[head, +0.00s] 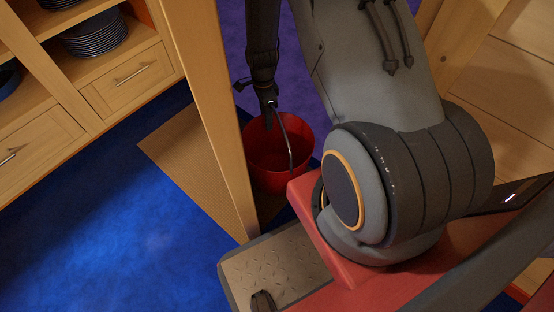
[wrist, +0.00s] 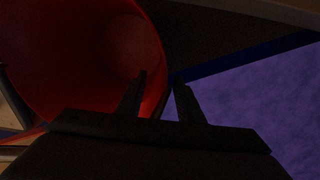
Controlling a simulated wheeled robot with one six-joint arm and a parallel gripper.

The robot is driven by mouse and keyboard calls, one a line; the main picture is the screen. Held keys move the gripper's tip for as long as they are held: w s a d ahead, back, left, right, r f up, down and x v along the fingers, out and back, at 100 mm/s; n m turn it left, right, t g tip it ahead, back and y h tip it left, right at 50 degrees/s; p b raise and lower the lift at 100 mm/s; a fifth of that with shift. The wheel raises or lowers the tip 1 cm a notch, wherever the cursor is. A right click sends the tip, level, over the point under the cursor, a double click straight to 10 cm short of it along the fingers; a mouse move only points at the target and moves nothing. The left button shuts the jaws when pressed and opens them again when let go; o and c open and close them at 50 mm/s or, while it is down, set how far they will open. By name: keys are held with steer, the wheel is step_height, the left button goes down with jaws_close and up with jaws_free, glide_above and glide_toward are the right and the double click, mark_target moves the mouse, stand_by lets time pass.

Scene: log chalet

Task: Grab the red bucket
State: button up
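The red bucket (head: 278,165) stands upright on the floor beyond the wooden post, partly hidden by my arm and base. My gripper (head: 270,112) points down at the bucket's far rim. In the wrist view the bucket (wrist: 80,50) fills the upper left, with its dark red inside showing. My gripper (wrist: 163,82) has its two fingers apart there, the left one over the bucket and the right one outside its rim. The rim passes between them with a visible gap. Contact cannot be made out.
A wooden post (head: 215,110) stands close left of the bucket and my arm. A ribbed tan mat (head: 190,160) lies at its foot. A wooden cabinet (head: 125,80) with plates (head: 95,35) is at upper left. The blue floor (head: 110,220) at left is clear. Wooden panelling (head: 510,80) is at right.

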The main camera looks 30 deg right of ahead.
step_height(320, 180, down, 3)
steer(key=shift+s+b, duration=0.15)
steer(key=shift+b, duration=0.3)
jaws_close()
steer(key=shift+r, duration=0.1)
stand_by(1.0)
